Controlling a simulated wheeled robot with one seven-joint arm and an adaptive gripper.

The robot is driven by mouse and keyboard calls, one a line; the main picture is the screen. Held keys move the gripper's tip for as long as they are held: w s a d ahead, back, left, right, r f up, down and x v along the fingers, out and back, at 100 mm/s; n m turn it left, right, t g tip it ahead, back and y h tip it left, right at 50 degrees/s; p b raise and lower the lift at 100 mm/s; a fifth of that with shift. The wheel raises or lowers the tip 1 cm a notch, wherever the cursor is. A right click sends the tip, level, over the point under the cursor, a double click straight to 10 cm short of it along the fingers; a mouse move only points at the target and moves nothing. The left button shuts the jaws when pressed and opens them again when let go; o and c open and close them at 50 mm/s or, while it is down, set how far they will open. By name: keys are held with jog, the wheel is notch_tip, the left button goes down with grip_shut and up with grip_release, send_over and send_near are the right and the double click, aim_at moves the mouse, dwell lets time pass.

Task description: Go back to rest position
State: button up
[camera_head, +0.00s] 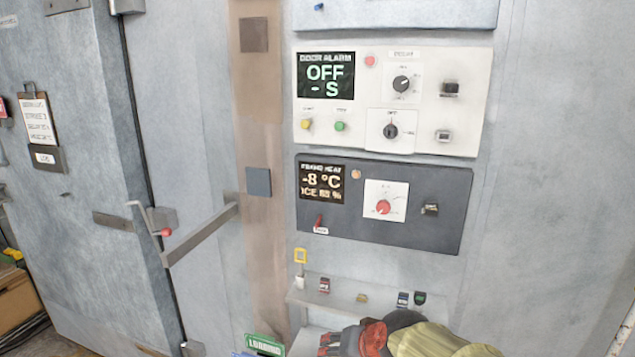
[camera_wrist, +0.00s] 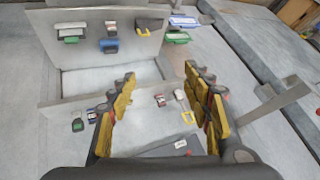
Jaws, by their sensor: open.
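My gripper (camera_wrist: 160,74) shows in the wrist view. Its two yellow and black fingers are spread apart, with nothing between them. Beyond the fingers is a pale grey wall with a narrow ledge (camera_wrist: 70,103) that carries small padlocks and tags. A green-and-black padlock (camera_wrist: 78,125) lies left of the left finger.
A white door alarm panel (camera_head: 430,60) reads OFF, above a dark frame heater panel (camera_head: 450,190) reading -8 °C. A long metal door handle (camera_head: 200,236) juts out at left. A board with several hanging tags (camera_wrist: 130,22) is at the wrist view's top. The wall at right is bare.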

jog(key=s+d+r+h, duration=0.1)
jog(key=s+d+r, duration=0.1)
jog(key=s+d, duration=0.4)
jog(key=s+d+r+n+g+h, duration=0.1)
jog(key=s+d, duration=0.6)
jog(key=s, duration=0.8)
jog(key=shift+s+d+r+n+h, duration=0.25)
jog(key=shift+d+r+n+h, duration=0.1)
jog(key=shift+h, duration=0.15)
jog(key=shift+a, duration=0.1)
jog(key=shift+c, duration=0.5)
